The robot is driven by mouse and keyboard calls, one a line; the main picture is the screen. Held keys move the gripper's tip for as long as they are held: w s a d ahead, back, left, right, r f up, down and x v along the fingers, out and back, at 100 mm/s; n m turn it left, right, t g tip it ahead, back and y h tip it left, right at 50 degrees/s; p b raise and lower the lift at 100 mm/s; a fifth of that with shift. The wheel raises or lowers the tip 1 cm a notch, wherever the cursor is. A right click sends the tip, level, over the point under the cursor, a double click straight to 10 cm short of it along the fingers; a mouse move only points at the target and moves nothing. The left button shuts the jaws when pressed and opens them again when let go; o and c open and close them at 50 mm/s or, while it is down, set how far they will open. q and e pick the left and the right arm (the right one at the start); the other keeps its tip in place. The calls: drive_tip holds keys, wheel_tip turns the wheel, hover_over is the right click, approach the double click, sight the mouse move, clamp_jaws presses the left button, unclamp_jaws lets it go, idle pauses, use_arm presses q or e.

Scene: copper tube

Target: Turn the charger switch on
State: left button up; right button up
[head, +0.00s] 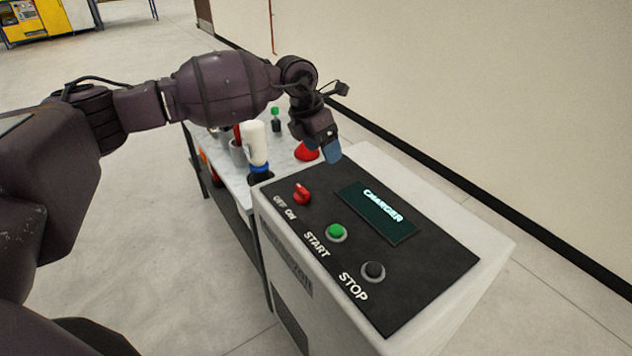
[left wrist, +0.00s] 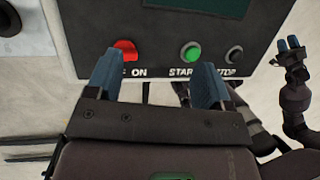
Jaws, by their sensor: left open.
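The charger (head: 468,221) is a white box with a black sloped panel. Its red rotary switch (head: 302,193) sits at the panel's left end above the OFF and ON labels. The switch also shows in the left wrist view (left wrist: 124,51), beyond my left fingertip; I cannot tell its exact setting. My left gripper (head: 332,152) is over the panel's far edge, behind and above the switch, apart from it. In the left wrist view its blue fingers (left wrist: 156,76) are spread with nothing between them. My right gripper (left wrist: 288,44) shows small at the right of that view.
A green START button (head: 336,232), a black STOP button (head: 373,271) and a lit CHARGER display (head: 377,213) share the panel. A table (head: 236,186) with bottles, cups and a red item (head: 306,152) stands behind the charger. A wall runs along the right.

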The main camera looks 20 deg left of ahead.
sight(302, 188)
use_arm(q)
drive_tip(key=a+f+y, duration=0.1)
drive_tip(key=f, duration=0.2)
drive_tip(key=s+a+f+g+y, duration=0.1)
drive_tip(key=a+f, duration=0.1)
drive_tip(key=f, duration=0.1)
drive_tip(key=a+f+y, duration=0.1)
drive_tip(key=f, duration=0.3)
drive_tip(key=shift+s+a+g, duration=0.25)
drive_tip(key=shift+s+g, duration=0.05)
drive_tip(key=shift+f, duration=0.9)
use_arm(e)
drive_tip(key=shift+d+f, duration=0.25)
drive_tip(key=shift+f, duration=0.15)
use_arm(q)
drive_tip(key=shift+c, duration=0.4)
